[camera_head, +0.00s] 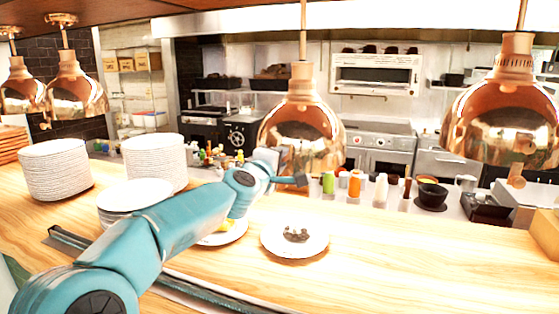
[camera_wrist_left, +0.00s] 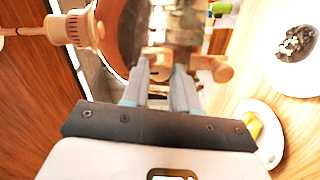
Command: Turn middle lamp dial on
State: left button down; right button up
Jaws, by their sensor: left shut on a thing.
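The middle copper lamp (camera_head: 302,125) hangs from a rod over the wooden counter. My left gripper (camera_head: 292,180) reaches up to its lower rim from the left. In the left wrist view, the lamp's shiny shade (camera_wrist_left: 125,30) fills the top. A wood-coloured dial (camera_wrist_left: 158,62) on the lamp sits between the two fingertips of my left gripper (camera_wrist_left: 160,80), which are shut on it. In the head view the gripper hides most of the dial. Whether the dial is turned cannot be told. My right gripper is not in view.
Another copper lamp (camera_head: 503,120) hangs at the right, and more hang at the far left. Plate stacks (camera_head: 55,170) stand on the counter's left. A plate with dark food (camera_head: 295,246) lies below the gripper. Bottles (camera_head: 354,186) and a black bowl (camera_head: 431,198) stand behind.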

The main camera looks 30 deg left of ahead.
pick_arm(q)
jog(key=c, duration=0.9)
grip_release()
jog(key=shift+o, duration=0.2)
jog(key=shift+s+a, duration=0.1)
jog(key=v, duration=1.6)
jog(key=shift+b, duration=0.45)
jog(key=shift+s, duration=0.1)
